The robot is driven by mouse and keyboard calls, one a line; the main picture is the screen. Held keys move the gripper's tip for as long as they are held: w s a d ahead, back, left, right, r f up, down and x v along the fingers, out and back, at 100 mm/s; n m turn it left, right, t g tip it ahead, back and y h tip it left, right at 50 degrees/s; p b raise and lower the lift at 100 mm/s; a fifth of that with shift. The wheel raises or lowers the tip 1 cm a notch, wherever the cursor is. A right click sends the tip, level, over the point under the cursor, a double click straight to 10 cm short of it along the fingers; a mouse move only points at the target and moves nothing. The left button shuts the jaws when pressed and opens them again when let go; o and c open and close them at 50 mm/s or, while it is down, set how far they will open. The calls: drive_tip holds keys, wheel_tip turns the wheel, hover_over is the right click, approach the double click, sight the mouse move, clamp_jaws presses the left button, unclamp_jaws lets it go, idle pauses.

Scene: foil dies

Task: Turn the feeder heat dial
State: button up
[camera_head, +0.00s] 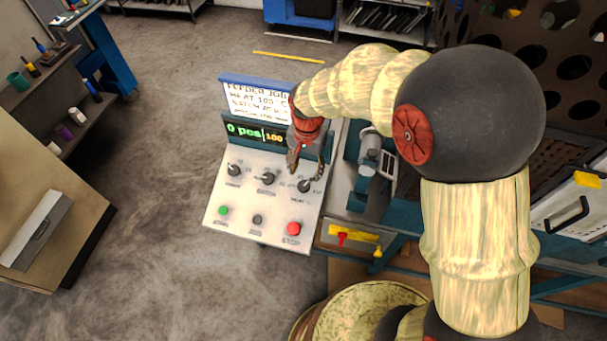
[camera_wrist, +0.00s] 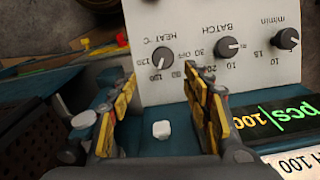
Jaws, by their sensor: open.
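The feeder heat dial is a dark round knob (camera_head: 305,185) at the right end of a row of three on the white sloped control panel (camera_head: 250,208). In the wrist view the heat dial (camera_wrist: 162,58) is upside down, beside the print "HEAT °C". My gripper (camera_head: 307,168) is above the panel's upper right part, close to this dial. In the wrist view its two yellow-padded fingers (camera_wrist: 160,77) are apart and empty, with the dial visible beyond their tips. I cannot tell the dial's exact setting.
The batch dial (camera_head: 267,178) and m/min dial (camera_head: 232,170) are left of it. Green (camera_head: 223,210), dark (camera_head: 257,219) and red (camera_head: 293,229) buttons lie below. A display (camera_head: 255,132) reading "0 pcs/100" and a job card (camera_head: 252,98) naming heat 100 °C stand behind.

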sight(303, 186)
drive_tip(key=shift+w+a+f, duration=0.1)
drive_tip(key=shift+a+f, duration=0.1)
drive_tip(key=shift+f, duration=0.25)
drive_tip(key=shift+w+a+f, duration=0.1)
drive_tip(key=shift+a+f, duration=0.1)
drive_tip(key=shift+f, duration=0.2)
wheel_tip(303, 186, down, 7)
drive_tip(key=shift+s+f+b, duration=0.1)
drive_tip(key=shift+f+b, duration=0.1)
drive_tip(key=shift+b, duration=0.2)
drive_tip(key=shift+c, duration=0.7)
drive_tip(key=c, duration=1)
